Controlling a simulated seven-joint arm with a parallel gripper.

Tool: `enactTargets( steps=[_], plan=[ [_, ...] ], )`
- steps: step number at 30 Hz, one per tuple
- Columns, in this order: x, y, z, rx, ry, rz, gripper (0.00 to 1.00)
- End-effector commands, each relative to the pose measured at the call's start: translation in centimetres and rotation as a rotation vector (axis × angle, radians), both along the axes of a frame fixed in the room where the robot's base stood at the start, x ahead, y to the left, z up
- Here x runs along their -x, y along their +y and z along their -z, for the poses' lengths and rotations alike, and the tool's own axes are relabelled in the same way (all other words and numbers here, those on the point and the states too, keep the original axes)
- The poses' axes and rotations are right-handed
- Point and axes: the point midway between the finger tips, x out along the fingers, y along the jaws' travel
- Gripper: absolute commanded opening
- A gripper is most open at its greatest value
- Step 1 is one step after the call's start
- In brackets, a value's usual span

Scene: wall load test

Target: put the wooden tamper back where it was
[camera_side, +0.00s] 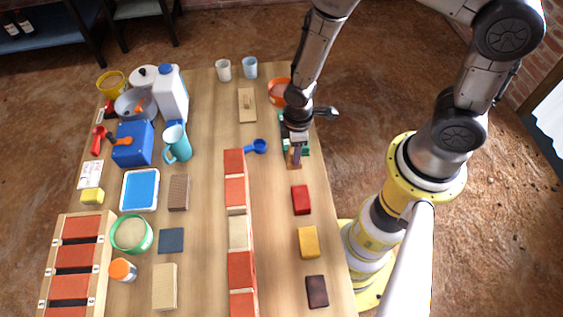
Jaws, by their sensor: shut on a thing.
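My gripper (297,146) is at the right edge of the table, above a green item (306,150) that it partly hides. It is shut on a small upright brown piece, which looks like the wooden tamper (294,160). The fingers cover much of the tamper. I cannot tell whether its lower end touches the surface below.
A row of red and tan bricks (237,190) runs down the table's middle. Red (301,200), yellow (308,242) and dark (317,291) blocks lie along the right edge. A blue scoop (256,147), wooden float (247,105) and orange bowl (279,92) are near the gripper.

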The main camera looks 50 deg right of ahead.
Motion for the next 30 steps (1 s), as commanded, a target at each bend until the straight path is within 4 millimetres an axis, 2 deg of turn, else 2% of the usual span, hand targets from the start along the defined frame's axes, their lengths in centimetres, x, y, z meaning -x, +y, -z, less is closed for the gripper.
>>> enactTargets(
  steps=[3, 9, 14, 21, 30],
  plan=[
    [-1.4, 0.3, 2.2, 0.001, 0.007, 0.0, 0.0],
    [-3.1, 0.7, 4.2, 0.001, 0.005, 0.0, 0.0],
    [-3.7, 0.9, 4.9, 0.001, 0.004, 0.0, 0.0],
    [-3.9, 0.9, 7.8, 0.001, 0.006, 0.001, 0.0],
    [-3.9, 0.9, 8.1, 0.001, 0.004, 0.001, 0.0]
  ],
)
